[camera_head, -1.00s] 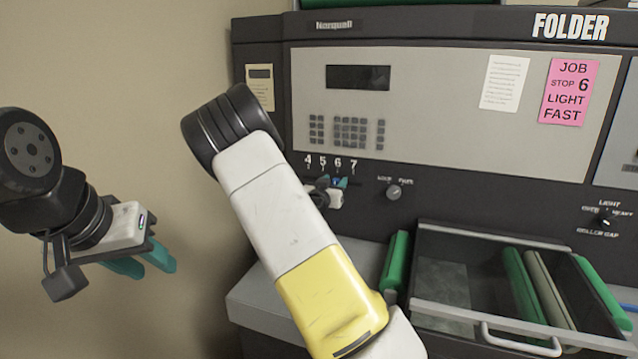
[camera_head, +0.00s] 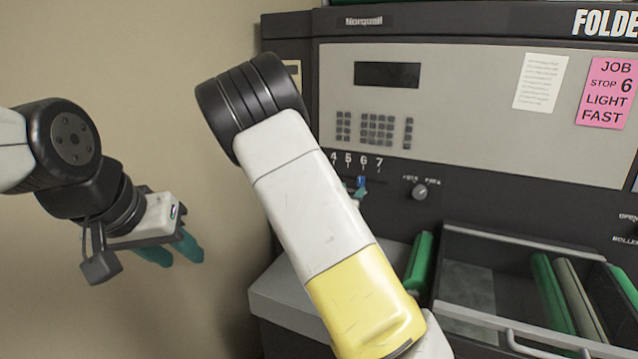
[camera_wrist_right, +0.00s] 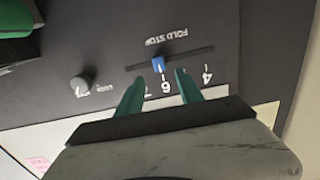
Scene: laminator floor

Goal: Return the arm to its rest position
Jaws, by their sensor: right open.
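My right arm (camera_head: 300,200) crosses the middle of the head view and hides most of its own gripper. In the right wrist view the right gripper (camera_wrist_right: 158,92) is open, with two teal fingers apart and nothing between them. The blue fold stop knob (camera_wrist_right: 158,65) sits on its slot just beyond the fingertips, near the number 6. It also shows in the head view (camera_head: 361,183), below the 6. Contact with the fingers cannot be told. My left gripper (camera_head: 182,256) hangs at the left, teal fingers a little apart, empty, in front of the bare wall.
The folder's dark front panel (camera_head: 470,200) fills the right side. A round lock knob (camera_head: 420,192) is right of the slot and also shows in the wrist view (camera_wrist_right: 80,84). Free room lies left.

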